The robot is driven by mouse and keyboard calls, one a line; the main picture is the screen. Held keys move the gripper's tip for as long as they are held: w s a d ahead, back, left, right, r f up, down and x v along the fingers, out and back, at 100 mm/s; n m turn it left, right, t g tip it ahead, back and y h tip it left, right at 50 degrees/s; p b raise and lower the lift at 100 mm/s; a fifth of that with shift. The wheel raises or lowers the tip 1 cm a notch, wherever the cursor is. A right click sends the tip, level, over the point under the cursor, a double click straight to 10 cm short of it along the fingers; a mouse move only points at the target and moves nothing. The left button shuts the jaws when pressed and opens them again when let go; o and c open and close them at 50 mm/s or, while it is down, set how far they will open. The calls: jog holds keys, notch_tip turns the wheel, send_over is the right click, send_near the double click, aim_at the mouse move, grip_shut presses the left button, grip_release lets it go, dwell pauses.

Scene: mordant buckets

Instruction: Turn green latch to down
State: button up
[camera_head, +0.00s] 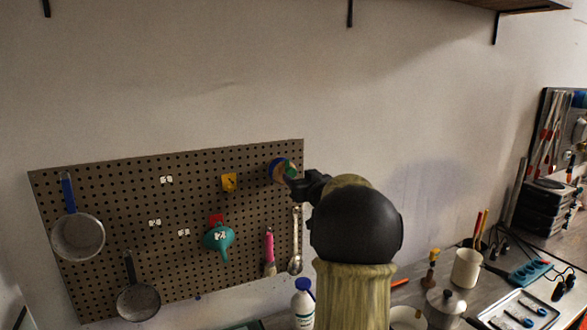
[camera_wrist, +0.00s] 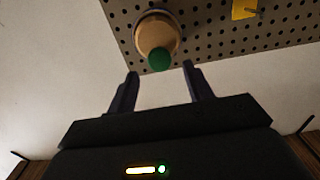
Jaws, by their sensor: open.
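The green latch (camera_head: 290,171) is at the upper right corner of the pegboard, on a round blue and tan mount (camera_head: 276,170). In the wrist view its rounded green end (camera_wrist: 159,60) lies just beyond my fingertips, in front of the tan round part (camera_wrist: 155,35). It points toward the bottom of that picture. My gripper (camera_wrist: 160,69) is open, with one finger to each side of the green end and nothing held. In the head view my gripper (camera_head: 291,184) is at the latch's lower right and partly covers it; contact cannot be told.
The pegboard (camera_head: 130,200) holds a yellow piece (camera_head: 229,182), a teal funnel (camera_head: 218,238), a pink-handled brush (camera_head: 269,252), a metal spoon (camera_head: 295,245) and two pans. A cluttered counter with a moka pot (camera_head: 446,306) lies at the lower right.

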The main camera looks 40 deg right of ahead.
aim_at(292, 173)
jog(key=shift+p+x, duration=0.65)
jog(key=shift+x, duration=1.3)
jog(key=shift+a, duration=0.1)
jog(key=c, duration=0.9)
jog(key=shift+c, duration=0.2)
